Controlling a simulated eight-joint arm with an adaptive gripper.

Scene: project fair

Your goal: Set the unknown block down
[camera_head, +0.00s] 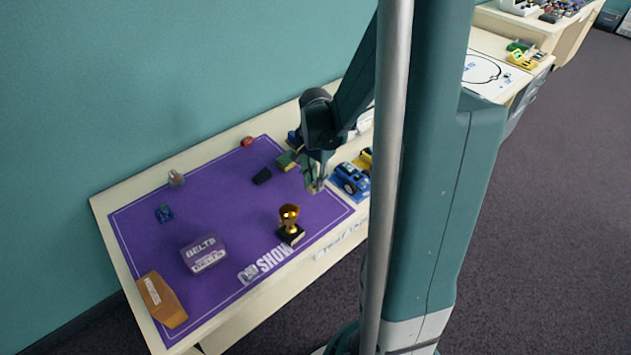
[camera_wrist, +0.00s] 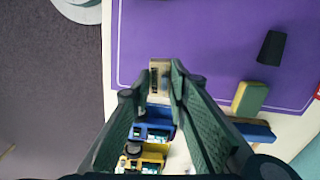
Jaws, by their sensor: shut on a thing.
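A small block (camera_wrist: 154,70), beige with a dark patch, is between the fingertips of my gripper (camera_wrist: 160,88) in the wrist view. My gripper is shut on it. In the head view my gripper (camera_head: 314,182) hangs over the right end of the purple mat (camera_head: 215,165), near the blue toy car. The block is small there and hard to make out between the fingers. It seems to be held above the table; the exact height cannot be told.
A gold trophy (camera_head: 289,223) stands on the mat, left of my gripper. A blue toy car (camera_head: 351,178) sits close on the right. A black block (camera_head: 262,176) and a green-yellow block (camera_head: 287,160) lie behind. A "BELTS" box (camera_head: 204,254) is front left. The mat's middle is clear.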

